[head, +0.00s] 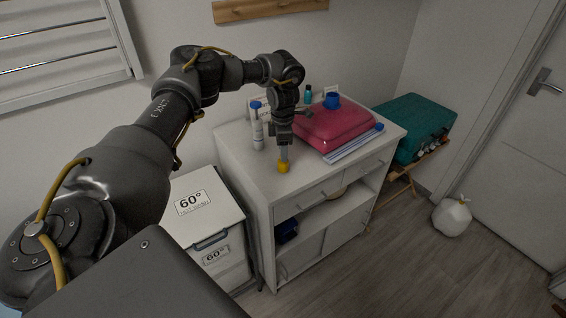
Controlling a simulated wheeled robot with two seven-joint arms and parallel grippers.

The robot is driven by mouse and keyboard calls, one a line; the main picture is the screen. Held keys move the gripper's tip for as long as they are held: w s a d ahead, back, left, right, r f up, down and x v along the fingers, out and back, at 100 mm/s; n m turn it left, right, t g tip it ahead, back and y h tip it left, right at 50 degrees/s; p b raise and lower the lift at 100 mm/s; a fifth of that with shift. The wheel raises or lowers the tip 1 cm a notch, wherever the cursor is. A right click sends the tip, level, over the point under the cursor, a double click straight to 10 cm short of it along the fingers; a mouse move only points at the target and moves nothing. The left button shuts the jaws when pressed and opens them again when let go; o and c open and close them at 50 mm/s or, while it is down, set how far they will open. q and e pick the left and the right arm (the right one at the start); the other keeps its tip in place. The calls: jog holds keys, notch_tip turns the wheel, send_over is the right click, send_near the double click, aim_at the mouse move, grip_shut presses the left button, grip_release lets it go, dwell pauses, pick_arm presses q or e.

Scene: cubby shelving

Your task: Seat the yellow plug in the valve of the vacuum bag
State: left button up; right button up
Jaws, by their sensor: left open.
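The small yellow plug (283,168) is at the front left part of the white cabinet's top. My left gripper (284,154) points down right over it, its fingertips at the plug's upper end. The jaws are open, though the gap between the fingers is too small to make out. The pink-red vacuum bag (338,126) lies plump on the cabinet top, right of the gripper. A round blue piece (331,100) shows at its back edge; I cannot tell whether it is the valve. My right gripper is out of view.
The white cabinet (240,165) also carries a white bottle with a blue cap (257,128) left of the gripper and a teal bottle (308,95) at the back. A white 60° bin (213,232) stands left, a teal suitcase (412,122) right.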

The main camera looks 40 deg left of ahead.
pick_arm(q)
notch_tip(320, 180, down, 2)
jog(key=shift+f, duration=0.15)
grip_shut()
dwell(0.5)
jog(key=shift+w+r+b, duration=0.1)
jog(key=shift+r+b, duration=0.35)
jog(key=shift+r, duration=0.2)
jog(key=w+d+r+b, duration=0.2)
jog(key=w+d+r, duration=0.2)
jog(key=d+r, duration=0.85)
jog(key=s+d+r+m, duration=0.1)
jog(key=s+d+m, duration=0.4)
jog(key=s+m, duration=0.3)
jog(key=s+d+r+m, duration=0.1)
jog(key=s+d+m, duration=0.5)
jog(key=m, duration=0.9)
jog(key=s, duration=0.2)
jog(key=shift+s+r+m, duration=0.35)
jog(key=shift+s+m, duration=0.05)
